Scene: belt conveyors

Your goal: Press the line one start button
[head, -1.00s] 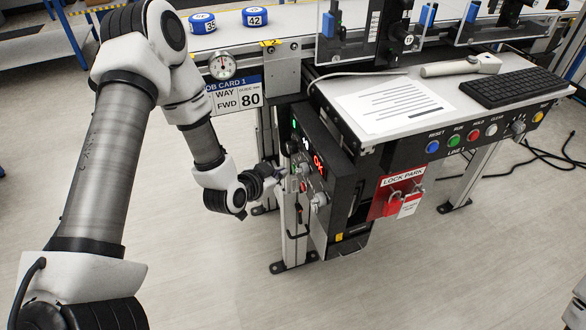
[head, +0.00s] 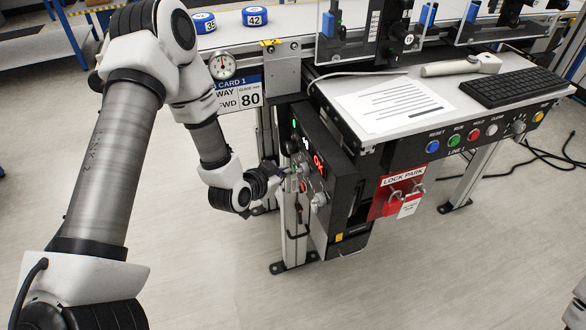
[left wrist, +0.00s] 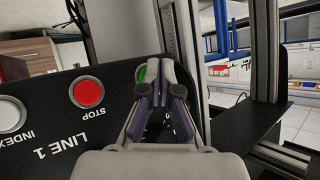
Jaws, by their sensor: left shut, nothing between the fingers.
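The line 1 panel (left wrist: 95,150) fills the lower left of the left wrist view, its lettering upside down. A green button (left wrist: 141,75) shows partly beside my left gripper's fingertips (left wrist: 160,68), which hide the rest of it and any label. I cannot tell whether the fingertips touch it. The red STOP button (left wrist: 87,92) is to its left, apart from the fingers. In the head view my left gripper (head: 286,172) is at the left face of the dark control box (head: 345,190). It is shut and empty. My right gripper is not in view.
A white INDEX button (left wrist: 10,115) lies left of STOP. A side console (head: 475,138) carries other coloured buttons. A red lock park board (head: 385,205) hangs beside the control box. Conveyor legs (head: 295,235) stand close to the gripper. The floor in front is clear.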

